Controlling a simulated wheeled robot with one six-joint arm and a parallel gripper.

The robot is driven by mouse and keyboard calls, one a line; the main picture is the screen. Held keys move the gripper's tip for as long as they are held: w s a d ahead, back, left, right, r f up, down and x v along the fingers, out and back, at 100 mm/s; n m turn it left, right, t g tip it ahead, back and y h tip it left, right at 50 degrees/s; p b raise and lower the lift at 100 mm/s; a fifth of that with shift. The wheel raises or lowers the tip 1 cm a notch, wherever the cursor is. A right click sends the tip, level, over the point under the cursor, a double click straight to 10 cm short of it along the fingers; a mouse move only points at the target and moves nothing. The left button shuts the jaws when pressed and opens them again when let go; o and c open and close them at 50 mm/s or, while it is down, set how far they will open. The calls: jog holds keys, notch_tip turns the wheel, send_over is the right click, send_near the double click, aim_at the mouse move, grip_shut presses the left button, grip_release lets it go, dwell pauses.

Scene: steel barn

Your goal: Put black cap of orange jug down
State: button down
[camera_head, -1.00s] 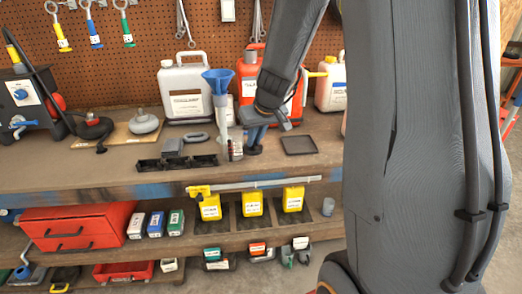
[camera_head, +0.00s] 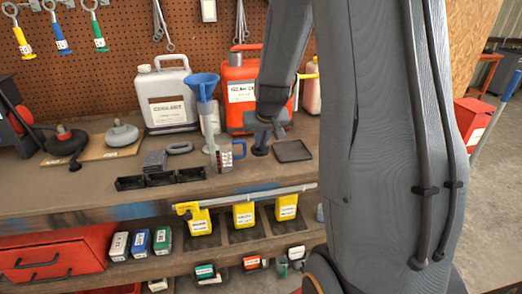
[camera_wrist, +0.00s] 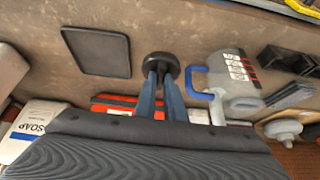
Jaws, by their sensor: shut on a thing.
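The orange jug (camera_head: 236,108) stands at the back of the bench, partly hidden behind my arm; a strip of it shows in the wrist view (camera_wrist: 113,102). My gripper (camera_head: 262,139) is in front of the jug. In the wrist view its blue fingers (camera_wrist: 162,78) are shut on the black cap (camera_wrist: 161,63), a round dark disc low over the bench. The cap also shows in the head view (camera_head: 260,151). I cannot tell whether it touches the bench.
A shallow dark tray (camera_head: 293,151) lies right of the cap. A measuring jug with a blue handle (camera_head: 223,157) stands close on the left, near a blue funnel (camera_head: 203,86) and a white coolant jug (camera_head: 166,95). Bare bench lies in front (camera_head: 250,173).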

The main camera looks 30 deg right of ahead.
aim_at(262, 146)
jog(key=shift+f+b, duration=0.95)
jog(key=shift+f, duration=0.8)
jog(key=shift+f, duration=0.1)
jog(key=c, duration=1.8)
grip_release()
jog(key=shift+c, duration=0.2)
jog(key=shift+s+r, duration=0.1)
jog(key=shift+r, duration=0.1)
jog(key=v, duration=1.2)
jog(key=s+a+f+n+g, duration=0.1)
jog(key=s+a+f+g, duration=0.1)
jog(key=s+a+f, duration=0.2)
jog(key=s+a+f+n+g+y, duration=0.1)
jog(key=s+a+f, duration=0.3)
jog(key=s+a, duration=0.7)
jog(key=shift+s+a+f+n+g+y+p, duration=0.35)
jog(key=shift+s+n+g, duration=0.25)
jog(key=shift+s+g, duration=0.3)
